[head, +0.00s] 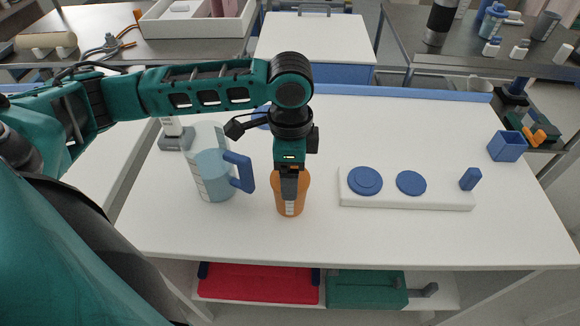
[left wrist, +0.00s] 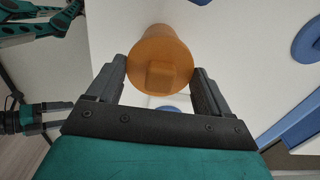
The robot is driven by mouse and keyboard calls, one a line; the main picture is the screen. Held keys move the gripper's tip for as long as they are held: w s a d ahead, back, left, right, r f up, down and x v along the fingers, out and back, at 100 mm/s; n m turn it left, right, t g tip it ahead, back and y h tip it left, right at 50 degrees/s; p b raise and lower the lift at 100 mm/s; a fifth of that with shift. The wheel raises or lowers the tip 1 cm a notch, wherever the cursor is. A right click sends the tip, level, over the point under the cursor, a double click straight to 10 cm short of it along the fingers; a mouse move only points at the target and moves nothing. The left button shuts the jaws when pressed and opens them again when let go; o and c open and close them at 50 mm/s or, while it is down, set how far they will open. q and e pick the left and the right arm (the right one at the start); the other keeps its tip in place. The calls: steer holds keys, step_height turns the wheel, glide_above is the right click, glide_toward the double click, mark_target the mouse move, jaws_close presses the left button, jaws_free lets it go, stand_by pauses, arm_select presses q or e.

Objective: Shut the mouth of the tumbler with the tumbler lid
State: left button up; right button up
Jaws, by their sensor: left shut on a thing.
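The orange tumbler (head: 291,212) stands upright on the white table, with pale marks on its front. My left gripper (head: 290,198) points straight down over it, with its fingers at the rim. In the left wrist view, the gripper (left wrist: 162,68) has a finger on either side of an orange round top, which I take to be the tumbler lid (left wrist: 160,75), with a square knob in its middle. The top lies in line with the tumbler body, and the mouth is covered from this view. I cannot see the seam between them.
A measuring jug (head: 213,177) with a blue handle stands close left of the tumbler. A white board (head: 440,198) with blue discs (head: 365,180) and a blue block lies to the right. A blue open box (head: 507,146) sits at the right edge. The front table strip is clear.

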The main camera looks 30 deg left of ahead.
arm_select(q)
steer(key=shift+f, duration=0.1)
steer(key=o, duration=1.2)
step_height(320, 180, up, 17)
steer(key=p, duration=0.1)
steer(key=shift+p, duration=0.3)
steer(key=shift+f, duration=0.1)
